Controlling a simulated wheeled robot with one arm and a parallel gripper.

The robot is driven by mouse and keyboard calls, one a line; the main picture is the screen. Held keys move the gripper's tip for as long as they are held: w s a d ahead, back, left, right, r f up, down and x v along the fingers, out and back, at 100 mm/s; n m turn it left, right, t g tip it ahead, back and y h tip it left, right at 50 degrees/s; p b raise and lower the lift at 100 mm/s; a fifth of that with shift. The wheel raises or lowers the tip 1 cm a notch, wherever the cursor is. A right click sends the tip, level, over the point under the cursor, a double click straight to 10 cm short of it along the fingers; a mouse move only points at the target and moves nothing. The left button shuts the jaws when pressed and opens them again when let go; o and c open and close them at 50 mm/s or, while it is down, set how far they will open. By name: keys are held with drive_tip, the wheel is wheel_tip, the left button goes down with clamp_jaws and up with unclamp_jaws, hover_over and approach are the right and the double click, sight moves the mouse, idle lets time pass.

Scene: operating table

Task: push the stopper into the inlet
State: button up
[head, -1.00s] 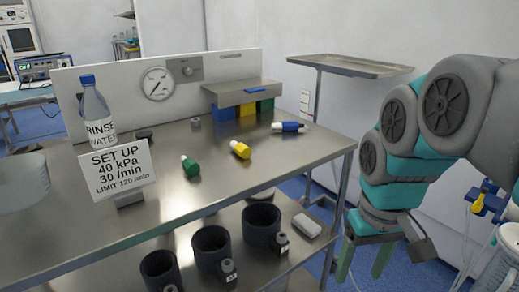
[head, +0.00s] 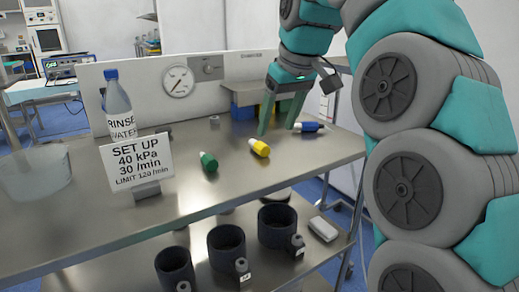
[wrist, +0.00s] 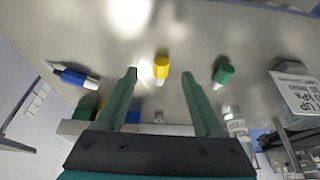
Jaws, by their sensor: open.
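A small grey piece (head: 214,122), which may be the stopper, stands on the steel tabletop near the back panel (head: 135,85). It also shows small in the wrist view (wrist: 158,116), between and behind my fingers. I cannot make out which opening is the inlet. My gripper (head: 278,130) is open and empty over the right part of the table, near the yellow-capped vial (head: 259,147) and the blue-capped vial (head: 309,127). In the wrist view its two green fingers (wrist: 160,74) are spread apart, with the yellow vial beyond them.
A green-capped vial (head: 208,161) lies on the table. A sign (head: 137,165) and water bottle (head: 117,105) stand left. The panel carries a gauge (head: 178,80) and knob (head: 208,68). A coloured rack (head: 242,110) is behind my gripper. Dark cups (head: 226,245) stand on the lower shelf.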

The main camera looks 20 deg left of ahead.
sight(265, 146)
drive_tip(key=shift+w+a+r+b+x, duration=0.1)
drive_tip(key=shift+a+b+x, duration=0.1)
drive_tip(key=shift+b+x, duration=0.85)
drive_tip(key=shift+w+a+r+b+x, duration=0.15)
drive_tip(key=shift+b+x, duration=0.3)
drive_tip(key=shift+x, duration=1.05)
drive_tip(key=shift+a+f+b+x, duration=0.1)
drive_tip(key=shift+a+b+x, duration=0.1)
drive_tip(key=shift+b+x, duration=0.85)
drive_tip(key=shift+w+p, duration=0.1)
drive_tip(key=shift+p, duration=0.2)
clamp_jaws()
